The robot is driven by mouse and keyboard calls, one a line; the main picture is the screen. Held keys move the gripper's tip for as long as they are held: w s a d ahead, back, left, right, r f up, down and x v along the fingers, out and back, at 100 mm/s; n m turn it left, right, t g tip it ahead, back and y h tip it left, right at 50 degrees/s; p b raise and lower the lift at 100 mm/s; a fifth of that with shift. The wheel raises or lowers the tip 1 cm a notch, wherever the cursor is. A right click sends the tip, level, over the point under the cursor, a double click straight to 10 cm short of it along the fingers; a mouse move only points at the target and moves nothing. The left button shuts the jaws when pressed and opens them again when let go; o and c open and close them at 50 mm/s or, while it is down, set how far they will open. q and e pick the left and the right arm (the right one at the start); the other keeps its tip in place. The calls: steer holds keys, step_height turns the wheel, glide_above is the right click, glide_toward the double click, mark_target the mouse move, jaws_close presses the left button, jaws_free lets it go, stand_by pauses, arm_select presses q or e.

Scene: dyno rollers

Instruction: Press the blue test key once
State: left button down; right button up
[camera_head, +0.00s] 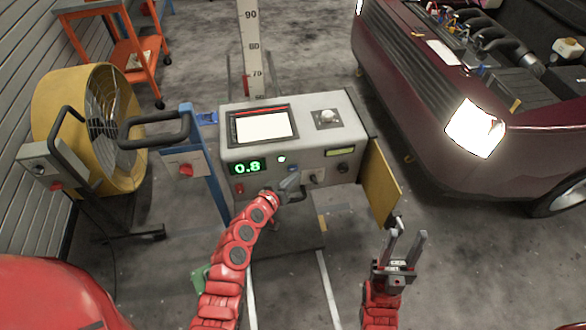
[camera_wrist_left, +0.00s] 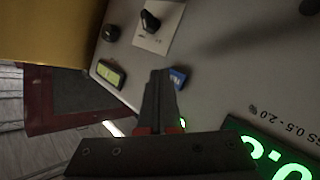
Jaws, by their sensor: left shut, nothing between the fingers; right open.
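The blue test key (camera_wrist_left: 178,77) is a small blue block on the grey face of the test machine (camera_head: 240,155). In the left wrist view it lies just right of my fingertips, partly covered by them. I cannot tell whether the fingertips touch the key. My right gripper (camera_head: 408,240) is open and empty, low at the right, near the yellow door.
A green display (camera_head: 247,167) reads 0.8. A black knob (camera_wrist_left: 150,20) on a white plate and a lit green-yellow label (camera_wrist_left: 110,73) are near the key. The yellow door (camera_head: 381,183) stands open at right. A yellow fan (camera_head: 52,95) is left; a dark red car (camera_head: 430,130) is right.

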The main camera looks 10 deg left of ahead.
arm_select(q)
steer(key=s, duration=0.1)
steer(key=s+d, duration=0.1)
steer(key=s, duration=0.2)
steer(key=shift+s+d+p, duration=0.3)
steer(key=shift+s, duration=0.1)
stand_by(0.7)
